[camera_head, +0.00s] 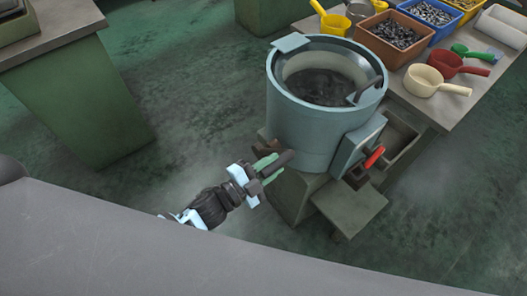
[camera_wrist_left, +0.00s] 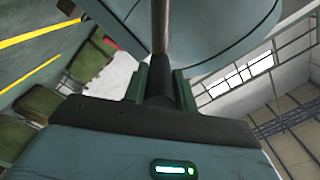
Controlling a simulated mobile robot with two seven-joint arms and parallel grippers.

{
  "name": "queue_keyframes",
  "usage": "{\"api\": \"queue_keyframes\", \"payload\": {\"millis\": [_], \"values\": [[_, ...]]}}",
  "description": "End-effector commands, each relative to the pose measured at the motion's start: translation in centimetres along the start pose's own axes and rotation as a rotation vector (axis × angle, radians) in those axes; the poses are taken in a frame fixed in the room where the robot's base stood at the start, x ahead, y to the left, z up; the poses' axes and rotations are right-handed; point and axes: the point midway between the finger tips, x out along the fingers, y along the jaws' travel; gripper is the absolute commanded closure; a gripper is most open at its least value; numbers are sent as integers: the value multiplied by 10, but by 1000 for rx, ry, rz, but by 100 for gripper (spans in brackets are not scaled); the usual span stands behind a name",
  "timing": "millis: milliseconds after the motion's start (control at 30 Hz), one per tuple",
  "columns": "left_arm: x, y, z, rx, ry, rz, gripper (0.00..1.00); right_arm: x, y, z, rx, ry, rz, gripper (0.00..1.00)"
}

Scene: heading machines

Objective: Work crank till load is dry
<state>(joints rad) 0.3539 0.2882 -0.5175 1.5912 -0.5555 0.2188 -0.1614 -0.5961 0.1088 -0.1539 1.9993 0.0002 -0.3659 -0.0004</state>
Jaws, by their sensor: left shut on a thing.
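A pale blue-green drum machine (camera_head: 302,125) stands on a green base right of centre in the head view. Its open top shows a dark load (camera_head: 320,86) inside. My left gripper (camera_head: 268,168) is at the drum's lower left side, shut on a dark crank handle (camera_head: 279,162). In the left wrist view the gripper's green fingers (camera_wrist_left: 160,82) stand either side of the handle (camera_wrist_left: 160,45), with the drum (camera_wrist_left: 222,25) close behind. How the handle joins the machine is partly hidden. My right gripper is not in view.
A red-handled lever (camera_head: 374,157) sticks out at the machine's right front, above a low step (camera_head: 349,205). A table (camera_head: 442,101) at the right holds bins of metal parts and scoops. Another bench (camera_head: 65,25) stands at the upper left. Open floor lies between.

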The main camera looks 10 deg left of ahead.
Motion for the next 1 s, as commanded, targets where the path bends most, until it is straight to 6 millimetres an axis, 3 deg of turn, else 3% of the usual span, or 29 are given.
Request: {"api": "queue_keyframes", "payload": {"millis": [100,400,700,1000], "values": [[-2,25,0,99,-3,4,100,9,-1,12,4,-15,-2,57],[-1,61,1,339,-1,4,100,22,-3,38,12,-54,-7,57],[-1,79,5,401,0,3,100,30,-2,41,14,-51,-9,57],[-1,84,6,399,-1,2,100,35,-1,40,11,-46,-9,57]]}}
